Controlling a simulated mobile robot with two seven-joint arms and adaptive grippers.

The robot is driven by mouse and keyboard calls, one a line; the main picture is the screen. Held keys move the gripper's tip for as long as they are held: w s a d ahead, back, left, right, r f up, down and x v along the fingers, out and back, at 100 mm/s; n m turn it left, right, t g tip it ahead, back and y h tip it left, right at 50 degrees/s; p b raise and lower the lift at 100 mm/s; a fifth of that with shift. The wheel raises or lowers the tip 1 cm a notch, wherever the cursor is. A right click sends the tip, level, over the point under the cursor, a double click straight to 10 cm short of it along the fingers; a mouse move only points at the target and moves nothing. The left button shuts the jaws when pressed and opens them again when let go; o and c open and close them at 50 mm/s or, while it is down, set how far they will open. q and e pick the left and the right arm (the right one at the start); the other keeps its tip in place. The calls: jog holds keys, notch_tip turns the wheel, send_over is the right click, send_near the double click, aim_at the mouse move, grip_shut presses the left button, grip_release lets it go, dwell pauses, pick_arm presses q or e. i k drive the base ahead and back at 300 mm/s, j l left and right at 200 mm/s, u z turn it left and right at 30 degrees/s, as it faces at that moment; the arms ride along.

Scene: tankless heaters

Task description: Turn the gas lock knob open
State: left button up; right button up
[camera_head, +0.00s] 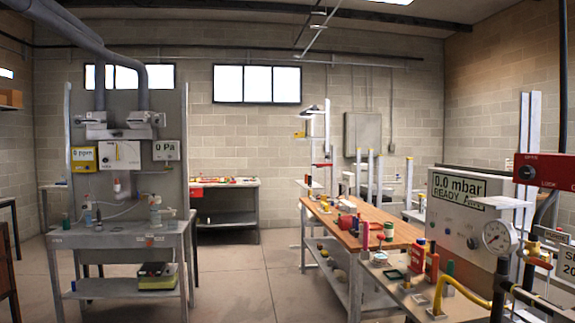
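A red lock panel (555,168) is at the right edge of the head view, partly cut off by the frame. It has small white lettering, with LOCK readable beside the knob and a blurred word above it. A dark round knob (527,172) with a pale centre sits on the panel's left part. I cannot tell its exact setting. Neither of my grippers is in view.
A cluttered wooden workbench (345,238) stands left of these. Open floor (250,285) lies between it and the left metal bench (115,236).

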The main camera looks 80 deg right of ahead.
aim_at(526, 172)
jog(key=z, duration=4.25)
